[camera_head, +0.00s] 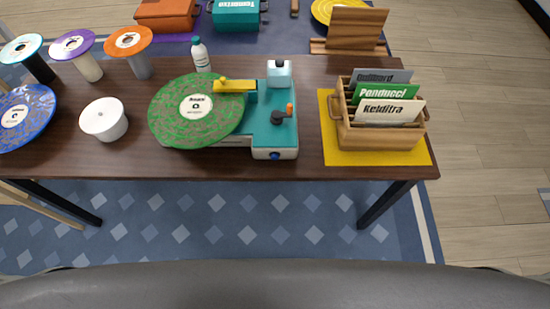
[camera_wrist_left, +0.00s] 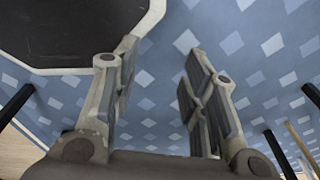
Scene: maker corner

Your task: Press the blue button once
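The blue button (camera_head: 275,156) is a small round knob low on the front face of a teal and white record player (camera_head: 257,140) near the table's front edge. A green record (camera_head: 170,112) lies on the player, with a yellow arm (camera_head: 233,86) over it. An orange-tipped dark crank (camera_head: 281,115) sits on its top. My left gripper (camera_wrist_left: 157,80) shows only in the left wrist view, its two fingers apart with nothing between them, above the blue patterned rug and away from the player. My right gripper is in neither view.
A wooden crate (camera_head: 380,138) of sleeves stands on a yellow mat (camera_head: 430,158) at right. A white canister (camera_head: 104,122), a blue record (camera_head: 40,104) and several disc-topped stands are at left. A bottle (camera_head: 200,56) stands behind the player. The rug (camera_head: 250,225) before the table (camera_head: 350,171) is clear.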

